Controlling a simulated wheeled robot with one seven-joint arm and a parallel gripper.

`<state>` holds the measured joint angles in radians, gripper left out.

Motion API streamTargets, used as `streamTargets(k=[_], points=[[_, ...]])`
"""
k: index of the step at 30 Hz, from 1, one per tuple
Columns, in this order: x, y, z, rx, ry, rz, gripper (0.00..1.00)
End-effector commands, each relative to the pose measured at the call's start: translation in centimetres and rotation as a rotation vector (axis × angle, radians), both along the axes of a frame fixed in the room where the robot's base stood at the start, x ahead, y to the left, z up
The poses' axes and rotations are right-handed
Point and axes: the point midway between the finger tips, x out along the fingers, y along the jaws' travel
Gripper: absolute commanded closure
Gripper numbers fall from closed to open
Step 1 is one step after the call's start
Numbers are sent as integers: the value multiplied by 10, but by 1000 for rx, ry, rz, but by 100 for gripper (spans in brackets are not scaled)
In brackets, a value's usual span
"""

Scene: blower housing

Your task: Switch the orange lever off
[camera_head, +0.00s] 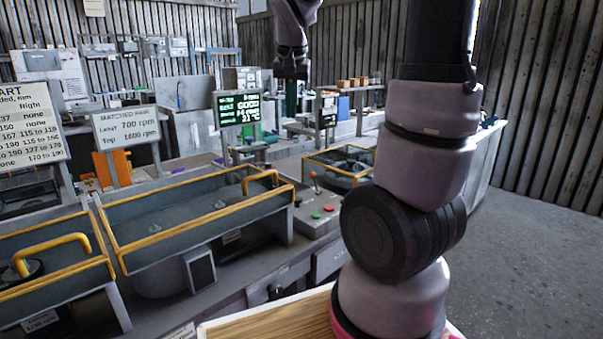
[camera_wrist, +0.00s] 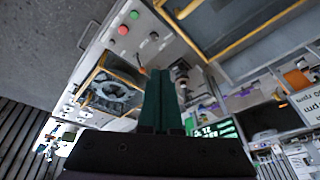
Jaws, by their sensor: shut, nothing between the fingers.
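A small lever with an orange-red knob (camera_head: 313,176) stands on a grey control panel (camera_head: 330,196) beside a red and a green button. In the wrist view a small orange-tipped lever (camera_wrist: 141,70) shows just left of my fingertips, on the same panel with the buttons. I cannot tell which way it is set. My gripper (camera_head: 291,108) hangs above and behind the panel in the head view, pointing down, with dark green fingers. In the wrist view the fingers (camera_wrist: 160,74) are together and empty, apart from the lever.
Yellow-railed bins (camera_head: 200,215) stand left of the panel; another yellow-railed frame (camera_head: 345,165) with a dark round part stands to its right. A green-lettered screen (camera_head: 238,107) and a "MATCHED PAIR" sign (camera_head: 127,127) rise behind. Open floor (camera_head: 530,240) lies at the right.

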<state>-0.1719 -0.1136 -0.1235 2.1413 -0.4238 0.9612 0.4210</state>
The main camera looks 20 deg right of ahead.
Motion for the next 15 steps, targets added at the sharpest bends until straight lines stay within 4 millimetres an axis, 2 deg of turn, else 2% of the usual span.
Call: streamTargets(k=[1,3,9,15], points=[[23,-1,-17,-39,36,-16,100],[50,-6,-37,-97,69,-42,100],[123,-13,-103,-283,130,-101,100],[172,-15,-160,-444,138,-123,100]])
